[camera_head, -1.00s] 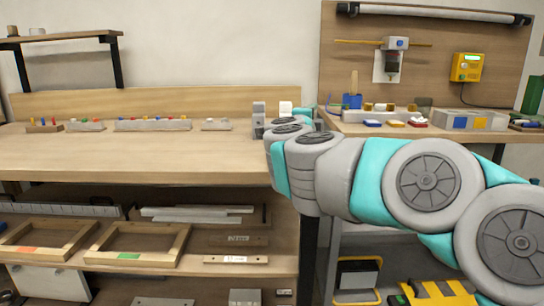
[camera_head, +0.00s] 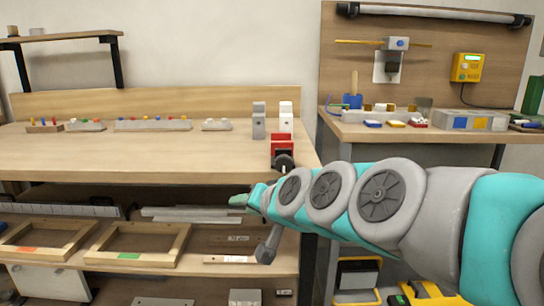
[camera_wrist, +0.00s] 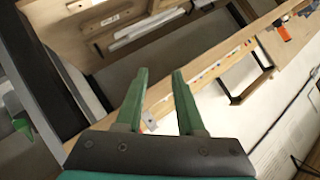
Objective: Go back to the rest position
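My gripper (camera_wrist: 159,75) has two green fingers that stand apart with nothing between them in the wrist view. In the head view a green finger of my gripper (camera_head: 241,200) shows in front of the workbench, just below its front edge. My arm reaches in from the right and hides part of the lower shelf and the bench's right leg. The workbench (camera_head: 150,155) has a bare top toward the front.
A red clamp-like fixture (camera_head: 282,146) sits at the bench's right front edge, near my arm. Behind it stand a grey block (camera_head: 258,122) and a white block (camera_head: 286,117). Wooden frames (camera_head: 138,243) lie on the lower shelf. A side table (camera_head: 430,130) stands right.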

